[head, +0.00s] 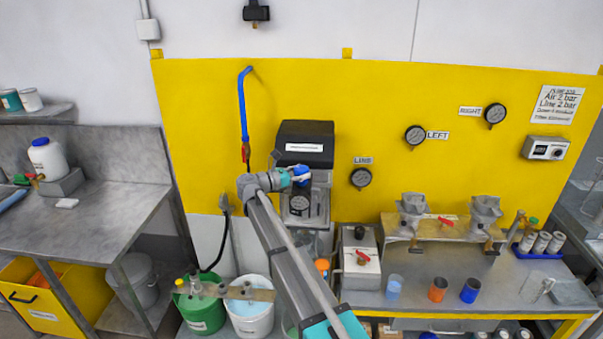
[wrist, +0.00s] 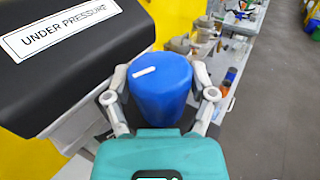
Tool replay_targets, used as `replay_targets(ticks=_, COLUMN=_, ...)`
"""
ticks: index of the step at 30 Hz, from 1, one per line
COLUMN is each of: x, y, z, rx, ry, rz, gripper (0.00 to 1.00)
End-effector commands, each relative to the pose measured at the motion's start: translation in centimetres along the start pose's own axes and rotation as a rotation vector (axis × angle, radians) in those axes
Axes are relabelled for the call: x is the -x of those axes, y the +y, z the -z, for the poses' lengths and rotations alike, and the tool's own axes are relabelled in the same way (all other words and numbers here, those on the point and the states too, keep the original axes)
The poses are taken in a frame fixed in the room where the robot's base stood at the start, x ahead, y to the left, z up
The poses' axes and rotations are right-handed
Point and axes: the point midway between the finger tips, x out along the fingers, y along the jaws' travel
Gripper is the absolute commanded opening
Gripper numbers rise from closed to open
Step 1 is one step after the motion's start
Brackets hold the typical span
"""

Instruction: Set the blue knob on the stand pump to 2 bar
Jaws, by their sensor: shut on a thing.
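The blue knob (wrist: 161,92) sits between the two fingers of my gripper (wrist: 163,108) in the wrist view. A white pointer mark on its top face slants slightly, its right end higher. The fingers touch the knob on both sides, so my gripper is shut on it. In the head view the knob (head: 301,171) shows at the front of the stand pump (head: 305,138), below its black top, with my gripper (head: 298,176) at it. A round gauge (head: 299,204) sits under the knob; its reading is too small to tell.
The pump's black cover (wrist: 70,50) reads "UNDER PRESSURE" and lies close left of my gripper. LINE (head: 361,178), LEFT (head: 415,135) and RIGHT (head: 495,114) gauges hang on the yellow wall. Cups stand on the right bench.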

Motion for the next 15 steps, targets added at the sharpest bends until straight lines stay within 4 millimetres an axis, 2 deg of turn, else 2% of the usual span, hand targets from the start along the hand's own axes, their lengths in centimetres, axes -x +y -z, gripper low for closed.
replay_targets(ticks=15, x=-0.04, y=0.04, z=-0.05, rx=0.000, ry=-0.002, rz=0.088, gripper=0.25)
